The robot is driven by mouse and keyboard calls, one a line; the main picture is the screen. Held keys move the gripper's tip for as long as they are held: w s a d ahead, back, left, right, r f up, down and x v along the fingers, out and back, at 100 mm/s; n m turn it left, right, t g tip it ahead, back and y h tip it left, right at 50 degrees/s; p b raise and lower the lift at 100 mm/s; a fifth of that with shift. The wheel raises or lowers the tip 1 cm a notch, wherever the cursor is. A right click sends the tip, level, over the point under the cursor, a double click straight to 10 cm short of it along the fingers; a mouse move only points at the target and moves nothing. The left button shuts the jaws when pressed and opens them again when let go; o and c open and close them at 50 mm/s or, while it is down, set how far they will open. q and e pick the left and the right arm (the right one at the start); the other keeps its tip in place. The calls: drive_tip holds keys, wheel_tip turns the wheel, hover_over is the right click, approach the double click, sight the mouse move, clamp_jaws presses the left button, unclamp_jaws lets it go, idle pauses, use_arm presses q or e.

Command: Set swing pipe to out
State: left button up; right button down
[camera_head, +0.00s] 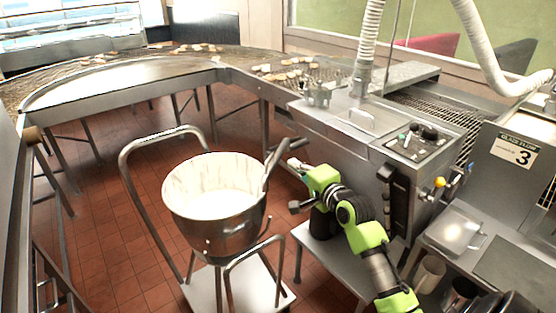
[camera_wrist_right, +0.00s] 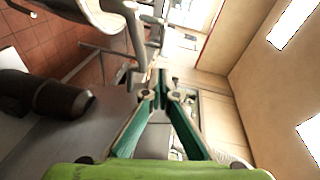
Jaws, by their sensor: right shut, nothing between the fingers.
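The swing pipe (camera_head: 272,163) is a grey metal tube that slopes down from beside the machine to the bowl's right rim. Its lower end is over or inside the bowl (camera_head: 240,238), a steel bowl holding white glaze. A dark piece sits at its upper end. My right gripper (camera_head: 295,163), with green parts, is just right of the pipe; I cannot tell whether it touches it. In the right wrist view the gripper (camera_wrist_right: 160,80) has its fingertips together with nothing between them. A grey tube, likely the same pipe (camera_wrist_right: 137,35), shows just beyond the fingertips. My left gripper is out of view.
The bowl stands on a wheeled cart (camera_head: 205,292) with tubular handles. The glazing machine (camera_head: 345,135) with a control panel (camera_head: 420,143) is behind and right of my right arm. A curved conveyor (camera_head: 120,80) runs along the back. Red tiled floor is open left of the cart.

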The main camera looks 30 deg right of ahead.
sight(270, 158)
drive_tip(key=w, duration=0.1)
drive_tip(key=w+a+p, duration=0.1)
drive_tip(key=w, duration=0.3)
drive_tip(key=shift+a+f, duration=0.3)
drive_tip(key=shift+f, duration=0.1)
drive_tip(key=shift+w+a+f+p, duration=0.2)
drive_tip(key=shift+w+a+p, duration=0.1)
drive_tip(key=shift+w+a, duration=0.05)
drive_tip(key=shift+w+a+r, duration=0.1)
drive_tip(key=shift+w+a, duration=0.2)
drive_tip(key=shift+a, duration=0.1)
drive_tip(key=w+a, duration=0.6)
drive_tip(key=w, duration=0.5)
drive_tip(key=shift+s+a+p, duration=0.1)
drive_tip(key=shift+p, duration=0.3)
